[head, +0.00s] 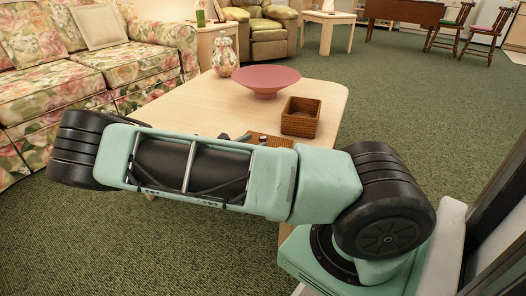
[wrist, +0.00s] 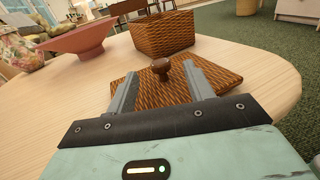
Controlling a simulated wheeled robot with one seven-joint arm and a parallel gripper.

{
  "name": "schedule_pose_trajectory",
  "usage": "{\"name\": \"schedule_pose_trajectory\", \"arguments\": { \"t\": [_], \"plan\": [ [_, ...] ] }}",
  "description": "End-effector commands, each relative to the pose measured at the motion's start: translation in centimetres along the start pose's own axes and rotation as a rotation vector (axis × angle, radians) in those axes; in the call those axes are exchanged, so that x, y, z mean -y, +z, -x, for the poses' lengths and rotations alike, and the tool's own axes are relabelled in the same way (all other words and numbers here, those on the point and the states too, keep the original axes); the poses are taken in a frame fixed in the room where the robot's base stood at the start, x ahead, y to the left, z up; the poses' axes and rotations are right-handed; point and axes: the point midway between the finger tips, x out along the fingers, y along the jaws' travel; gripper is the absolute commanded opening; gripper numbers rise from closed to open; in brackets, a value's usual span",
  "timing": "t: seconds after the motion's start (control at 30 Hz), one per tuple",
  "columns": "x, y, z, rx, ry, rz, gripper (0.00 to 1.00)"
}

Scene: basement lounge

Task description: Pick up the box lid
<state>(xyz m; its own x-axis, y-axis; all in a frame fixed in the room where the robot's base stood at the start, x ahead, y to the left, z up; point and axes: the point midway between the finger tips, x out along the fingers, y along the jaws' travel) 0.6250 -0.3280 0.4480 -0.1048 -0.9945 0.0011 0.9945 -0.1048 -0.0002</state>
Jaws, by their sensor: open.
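In the head view the lid (head: 262,138) is mostly hidden behind my arm. My gripper (wrist: 158,80) is open, with its two grey fingers over the lid and the knob showing between and just beyond their tips. I cannot tell whether the fingers touch the lid. The open wicker box (head: 300,117) stands beyond the lid, and it also shows in the wrist view (wrist: 162,36).
A wide reddish bowl (head: 266,80) stands left of the box on the table. A patterned vase (head: 224,58) is behind it. A floral sofa (head: 80,70) borders the table on the left. Green carpet is open to the right.

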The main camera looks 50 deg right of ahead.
Motion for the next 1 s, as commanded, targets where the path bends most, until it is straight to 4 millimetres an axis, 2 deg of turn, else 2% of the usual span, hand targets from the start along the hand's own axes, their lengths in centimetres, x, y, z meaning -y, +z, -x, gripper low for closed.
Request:
{"name": "schedule_pose_trajectory", "arguments": {
  "t": [0.03,0.2,0.47,0.5,0.67,0.7,1.0],
  "plan": [
    [0.1,-0.6,-0.7,-0.001,-0.003,-0.001,0.52],
    [0.1,-0.3,-2.6,-0.001,-0.001,0.0,0.52],
    [0.1,-0.1,-2.9,-0.002,0.0,0.0,0.52],
    [0.1,-0.1,-2.9,-0.002,0.0,0.0,0.47],
    [0.1,-0.1,-2.9,-0.002,0.0,0.0,0.02],
    [0.1,-0.1,-2.9,-0.002,0.0,0.0,0.0],
    [0.1,0.2,-2.9,-0.002,0.0,0.0,0.0]
  ]
}}
